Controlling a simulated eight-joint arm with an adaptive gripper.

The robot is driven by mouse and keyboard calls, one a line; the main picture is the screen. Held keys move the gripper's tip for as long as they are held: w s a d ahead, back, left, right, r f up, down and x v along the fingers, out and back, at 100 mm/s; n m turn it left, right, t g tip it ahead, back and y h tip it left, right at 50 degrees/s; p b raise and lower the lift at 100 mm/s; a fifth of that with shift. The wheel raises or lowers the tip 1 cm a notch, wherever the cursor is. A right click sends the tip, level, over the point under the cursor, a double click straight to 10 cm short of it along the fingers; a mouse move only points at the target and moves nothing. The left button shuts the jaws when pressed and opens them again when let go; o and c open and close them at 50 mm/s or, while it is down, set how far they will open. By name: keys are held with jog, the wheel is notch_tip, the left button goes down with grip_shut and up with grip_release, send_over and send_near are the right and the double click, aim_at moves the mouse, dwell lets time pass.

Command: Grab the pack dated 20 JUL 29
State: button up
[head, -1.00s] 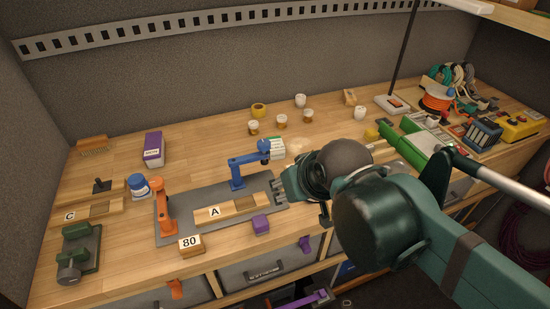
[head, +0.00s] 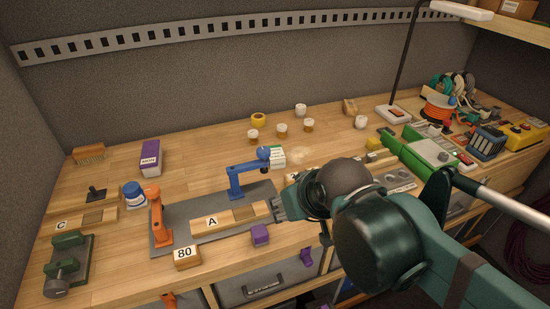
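No date reading 20 JUL 29 is legible in the head view. A purple box (head: 151,157) with a white label stands at the back left of the bench; its small print is unclear. My gripper (head: 281,207) is over the right end of the grey mat, near the board marked A (head: 214,222). It touches neither pack. My arm hides part of the bench behind it, and the finger gap is unclear.
An orange clamp (head: 156,214), a block marked 80 (head: 186,257) and a small purple block (head: 260,235) stand near the front. Several small jars and rolls stand at the back middle. A green tool (head: 428,150) and cords crowd the right. The back left centre is clear.

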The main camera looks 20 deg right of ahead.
dwell(0.4)
jog(key=o, duration=0.9)
jog(key=shift+r, duration=3.1)
jog(key=w+d+r+m+g+h+p, duration=0.1)
jog(key=w+r+m+g+p, duration=0.1)
jog(key=w+r+m+p, duration=0.25)
jog(key=w+d+r+m+g+p, duration=0.1)
jog(key=w+r+m+p, duration=0.15)
jog(key=w+p, duration=0.35)
jog(key=m+g+h+p, duration=0.4)
jog(key=m+g+p, duration=0.1)
jog(key=m+p, duration=0.85)
send_over(276, 157)
jog(key=w+a, duration=0.2)
jog(key=w, duration=0.1)
jog(key=shift+n, duration=0.35)
notch_tip(276, 157, down, 12)
jog(key=shift+s+r, duration=0.1)
